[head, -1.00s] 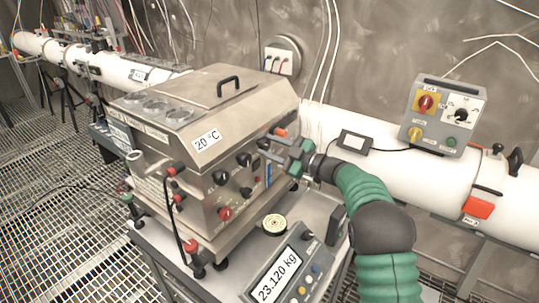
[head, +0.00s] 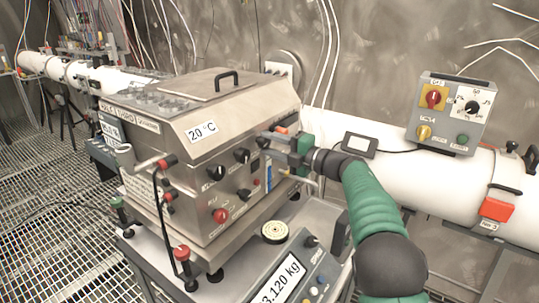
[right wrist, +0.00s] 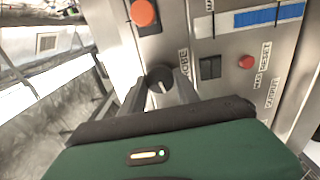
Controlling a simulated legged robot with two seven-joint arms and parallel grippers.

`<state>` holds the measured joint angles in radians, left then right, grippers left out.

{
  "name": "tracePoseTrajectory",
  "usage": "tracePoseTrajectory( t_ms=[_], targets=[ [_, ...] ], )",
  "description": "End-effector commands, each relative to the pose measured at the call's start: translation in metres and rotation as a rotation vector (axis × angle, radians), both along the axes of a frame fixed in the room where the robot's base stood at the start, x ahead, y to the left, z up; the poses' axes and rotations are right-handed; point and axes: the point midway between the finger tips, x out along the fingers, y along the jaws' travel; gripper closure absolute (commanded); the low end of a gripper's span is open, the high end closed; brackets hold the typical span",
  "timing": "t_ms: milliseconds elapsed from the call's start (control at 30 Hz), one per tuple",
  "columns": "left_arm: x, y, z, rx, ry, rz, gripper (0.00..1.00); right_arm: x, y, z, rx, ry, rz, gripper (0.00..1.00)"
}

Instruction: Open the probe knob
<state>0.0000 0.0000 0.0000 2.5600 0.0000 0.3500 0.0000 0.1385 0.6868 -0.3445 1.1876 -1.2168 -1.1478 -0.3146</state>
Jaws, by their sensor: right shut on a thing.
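A steel box with a "20 °C" label (head: 202,131) stands on a cart, with several black knobs on its front panel. My right gripper (head: 268,141) reaches the upper right of that panel from the right. In the right wrist view, my right gripper (right wrist: 160,90) has its two grey fingers on either side of a dark round knob (right wrist: 160,76), shut on it. The fingers largely hide this knob in the head view. My left gripper is not in view.
An orange-red button (right wrist: 144,13) and a black rocker switch (right wrist: 209,67) sit close to the gripped knob. A red button (right wrist: 246,62) is to the right. A scale display (head: 282,278) stands below my right arm. A white pipe (head: 400,175) runs behind.

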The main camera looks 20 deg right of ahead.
Motion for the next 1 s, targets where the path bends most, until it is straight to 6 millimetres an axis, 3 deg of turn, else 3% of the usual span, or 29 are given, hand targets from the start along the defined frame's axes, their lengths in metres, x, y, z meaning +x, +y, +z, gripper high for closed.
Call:
tracePoseTrajectory(
  t_ms=[33,500,1000],
  targets=[
    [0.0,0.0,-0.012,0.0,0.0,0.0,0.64,0.0,0.0,-0.014,-0.039,-0.015,0.004,1.0],
    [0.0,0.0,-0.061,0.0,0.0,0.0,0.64,0.0,0.001,-0.017,-0.389,-0.287,0.009,1.0],
    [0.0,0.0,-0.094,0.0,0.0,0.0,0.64,0.002,0.0,-0.017,-0.682,-0.514,0.011,1.0]
  ],
)
